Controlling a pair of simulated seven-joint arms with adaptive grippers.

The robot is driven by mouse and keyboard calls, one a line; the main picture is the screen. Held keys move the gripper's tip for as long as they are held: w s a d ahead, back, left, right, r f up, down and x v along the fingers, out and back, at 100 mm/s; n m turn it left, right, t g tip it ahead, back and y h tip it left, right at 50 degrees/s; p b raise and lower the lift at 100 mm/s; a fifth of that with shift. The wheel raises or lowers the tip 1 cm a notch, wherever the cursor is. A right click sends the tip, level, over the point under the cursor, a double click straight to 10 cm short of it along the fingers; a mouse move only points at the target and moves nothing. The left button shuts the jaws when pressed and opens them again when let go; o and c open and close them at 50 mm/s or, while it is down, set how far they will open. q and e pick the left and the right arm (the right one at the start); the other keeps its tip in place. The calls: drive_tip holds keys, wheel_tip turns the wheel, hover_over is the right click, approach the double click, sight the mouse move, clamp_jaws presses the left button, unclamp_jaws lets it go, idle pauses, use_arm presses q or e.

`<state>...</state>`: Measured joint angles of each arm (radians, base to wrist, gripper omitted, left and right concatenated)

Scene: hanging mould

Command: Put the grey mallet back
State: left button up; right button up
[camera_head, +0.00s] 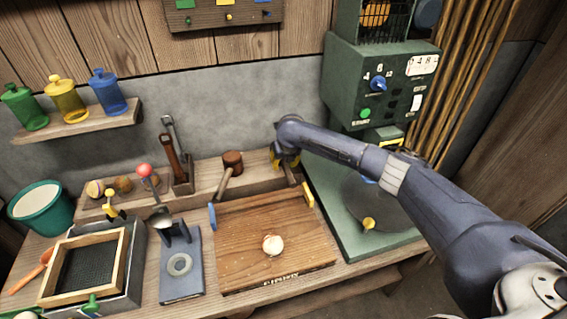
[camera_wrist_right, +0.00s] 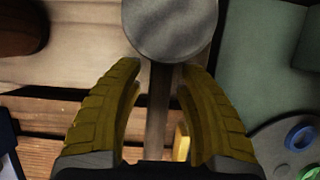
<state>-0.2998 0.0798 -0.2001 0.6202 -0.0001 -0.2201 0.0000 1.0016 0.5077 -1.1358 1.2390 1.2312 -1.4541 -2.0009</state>
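The grey mallet (camera_wrist_right: 170,25) shows in the right wrist view, with its round grey head at the top and its dark handle running down between my fingers. In the head view it is mostly hidden by my right gripper (camera_head: 284,160), at the back ledge right of a brown wooden mallet (camera_head: 232,160). My right gripper has its yellow fingers (camera_wrist_right: 162,70) on either side of the handle. Gaps show between fingers and handle, so it looks open. Whether the handle lies at fingertip height I cannot tell. My left gripper is in neither view.
A wooden board (camera_head: 245,235) with a whitish ball (camera_head: 272,245) lies in front. The green machine (camera_head: 365,85) and its base plate (camera_head: 345,240) stand right. A tool holder (camera_head: 183,187) stands left of the brown mallet.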

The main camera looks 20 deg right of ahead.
sight(287, 168)
drive_tip(key=shift+r, duration=0.5)
drive_tip(key=v, duration=1.1)
drive_tip(key=shift+s, duration=0.2)
drive_tip(key=shift+r, duration=0.1)
idle(0.7)
